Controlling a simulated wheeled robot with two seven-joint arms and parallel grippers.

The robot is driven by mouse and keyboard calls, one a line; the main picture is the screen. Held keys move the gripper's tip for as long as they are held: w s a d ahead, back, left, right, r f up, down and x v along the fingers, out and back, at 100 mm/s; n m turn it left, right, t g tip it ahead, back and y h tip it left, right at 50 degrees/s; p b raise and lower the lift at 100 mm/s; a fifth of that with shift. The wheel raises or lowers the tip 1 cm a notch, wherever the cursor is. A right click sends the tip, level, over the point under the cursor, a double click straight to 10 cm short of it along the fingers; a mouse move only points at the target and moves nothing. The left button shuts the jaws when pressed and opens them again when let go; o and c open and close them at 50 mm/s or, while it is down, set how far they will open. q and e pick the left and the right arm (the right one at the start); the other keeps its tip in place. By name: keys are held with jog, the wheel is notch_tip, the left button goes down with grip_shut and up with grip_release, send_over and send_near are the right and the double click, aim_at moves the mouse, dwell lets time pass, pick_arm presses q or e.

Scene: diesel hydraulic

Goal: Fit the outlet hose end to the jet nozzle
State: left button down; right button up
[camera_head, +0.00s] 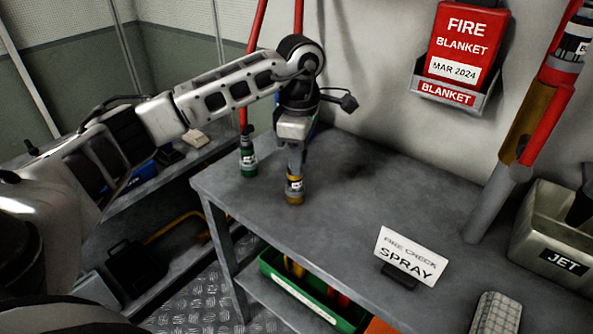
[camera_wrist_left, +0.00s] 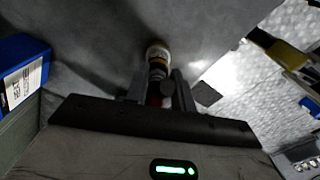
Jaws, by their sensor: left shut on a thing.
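My left gripper (camera_head: 296,168) points down over the bench and is shut on a hose end (camera_head: 294,187) with a pale label and a brass-coloured tip. The hose end is upright, its tip at or just above the bench top; I cannot tell if it touches. In the left wrist view the hose end (camera_wrist_left: 158,55) shows between the fingers. A holder marked JET (camera_head: 545,240) stands at the right edge with a dark piece (camera_head: 582,205) in it, perhaps the jet nozzle, cut by the frame. My right gripper is not in view.
A green-ended hose (camera_head: 248,160) stands left of my gripper. A card reading FIRE CHECK SPRAY (camera_head: 411,257) stands on the bench (camera_head: 350,200). A red, brass and grey pipe (camera_head: 520,140) rises at the right. The bench between gripper and pipe is clear.

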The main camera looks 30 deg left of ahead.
pick_arm(q)
jog(key=shift+s+d+r+p, duration=0.1)
jog(key=shift+s+r+p, duration=0.1)
jog(key=shift+r+p, duration=0.85)
jog(key=shift+w+r, duration=0.1)
jog(key=shift+r, duration=0.65)
jog(key=shift+r, duration=0.1)
jog(key=shift+r+p, duration=1.65)
jog(key=shift+r, duration=0.25)
